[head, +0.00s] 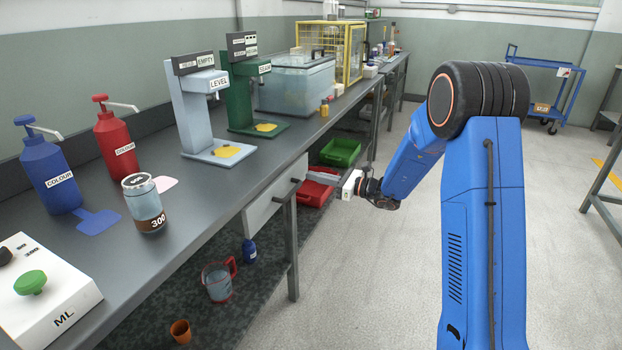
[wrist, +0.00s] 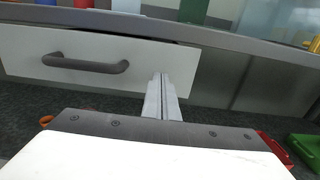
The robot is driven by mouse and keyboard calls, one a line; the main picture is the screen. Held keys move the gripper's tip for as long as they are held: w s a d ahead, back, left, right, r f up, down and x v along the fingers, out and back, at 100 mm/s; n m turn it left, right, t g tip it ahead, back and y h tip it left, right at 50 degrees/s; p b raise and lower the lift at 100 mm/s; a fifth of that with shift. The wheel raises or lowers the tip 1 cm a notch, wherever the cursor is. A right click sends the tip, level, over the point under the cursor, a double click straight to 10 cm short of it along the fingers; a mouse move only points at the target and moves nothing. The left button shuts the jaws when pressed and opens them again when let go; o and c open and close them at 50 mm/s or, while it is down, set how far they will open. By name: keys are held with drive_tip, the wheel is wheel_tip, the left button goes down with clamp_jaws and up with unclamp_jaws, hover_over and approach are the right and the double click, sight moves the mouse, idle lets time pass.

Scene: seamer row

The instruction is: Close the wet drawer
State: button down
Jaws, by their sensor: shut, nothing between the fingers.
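The drawer (head: 262,210) is under the bench top, with a white front and a grey bar handle (head: 287,191). In the wrist view the drawer front (wrist: 150,68) fills the upper left, with its handle (wrist: 85,64) left of my fingers. A thin dark gap shows above the front; how far it stands out is hard to tell. No label shows on it. My gripper (head: 318,177) is shut and empty beside the drawer. In the wrist view my fingertips (wrist: 161,76) point at the front's right end; I cannot tell whether they touch it.
The bench top (head: 225,185) overhangs the drawer. Green (head: 340,151) and red (head: 312,192) bins sit beyond it on the lower shelf. A jug (head: 218,282), a small blue bottle (head: 249,251) and an orange cup (head: 180,331) are below.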

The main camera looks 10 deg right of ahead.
drive_tip(key=v, duration=1.1)
drive_tip(key=s+a+r+n+g+h, duration=0.1)
drive_tip(key=s+a+r+n+g, duration=0.2)
drive_tip(key=s, duration=0.5)
drive_tip(key=s+a+n+g+h, duration=0.2)
drive_tip(key=s+n, duration=0.3)
drive_tip(key=s, duration=0.4)
drive_tip(key=s+a+r+n+g+h, duration=0.1)
drive_tip(key=s+a+r+n+g, duration=0.2)
drive_tip(key=s, duration=0.5)
drive_tip(key=s+d+n+t+h, duration=0.1)
drive_tip(key=s+d+n+h, duration=0.4)
drive_tip(key=s, duration=0.5)
drive_tip(key=s+d+f+n+t+h, duration=0.1)
drive_tip(key=s+d+n+t+h, duration=0.1)
drive_tip(key=s+d+n+h, duration=0.4)
drive_tip(key=shift+s+d+n+t, duration=0.3)
drive_tip(key=shift+s+d+n, duration=0.8)
drive_tip(key=shift+s+d, duration=1.3)
drive_tip(key=shift+s+a, duration=0.25)
drive_tip(key=shift+a, duration=0.1)
